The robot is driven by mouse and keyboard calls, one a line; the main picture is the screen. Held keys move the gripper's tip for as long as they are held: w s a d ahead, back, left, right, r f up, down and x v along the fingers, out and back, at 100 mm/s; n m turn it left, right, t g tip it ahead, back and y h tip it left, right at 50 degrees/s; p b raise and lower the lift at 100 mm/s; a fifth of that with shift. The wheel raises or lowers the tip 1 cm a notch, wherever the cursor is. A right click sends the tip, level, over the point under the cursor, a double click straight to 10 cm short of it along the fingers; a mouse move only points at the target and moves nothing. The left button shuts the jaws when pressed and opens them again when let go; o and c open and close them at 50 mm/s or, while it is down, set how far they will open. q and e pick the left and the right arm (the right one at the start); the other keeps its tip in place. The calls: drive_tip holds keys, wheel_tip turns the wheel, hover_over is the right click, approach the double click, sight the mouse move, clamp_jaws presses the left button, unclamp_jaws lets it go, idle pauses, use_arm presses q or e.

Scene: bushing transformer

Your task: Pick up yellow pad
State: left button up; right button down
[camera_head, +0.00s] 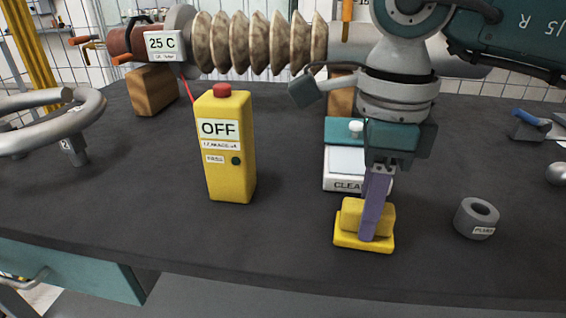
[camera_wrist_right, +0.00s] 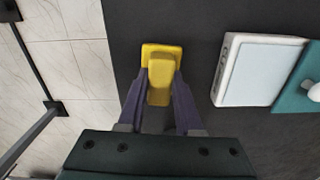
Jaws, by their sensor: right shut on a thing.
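The yellow pad (camera_head: 350,238) is near the front edge of the dark table, with a flat base and a raised block on top. My right gripper (camera_head: 370,225) comes down from above, with its purple fingers shut on the pad's raised block. In the right wrist view the pad (camera_wrist_right: 160,80) sits between the two fingertips (camera_wrist_right: 160,92). The pad appears to rest on the table or very close to it; I cannot tell which. My left gripper is not seen.
A white box marked CLEAN (camera_head: 345,170) stands just behind the pad. A grey ring (camera_head: 477,218) lies to the right. A yellow OFF box with a red button (camera_head: 228,150) stands to the left. A ribbed bushing (camera_head: 260,43) lies across the back on wooden blocks.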

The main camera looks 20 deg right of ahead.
use_arm(q)
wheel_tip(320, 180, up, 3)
drive_tip(key=p, duration=0.3)
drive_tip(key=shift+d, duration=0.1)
use_arm(e)
wheel_tip(320, 180, up, 20)
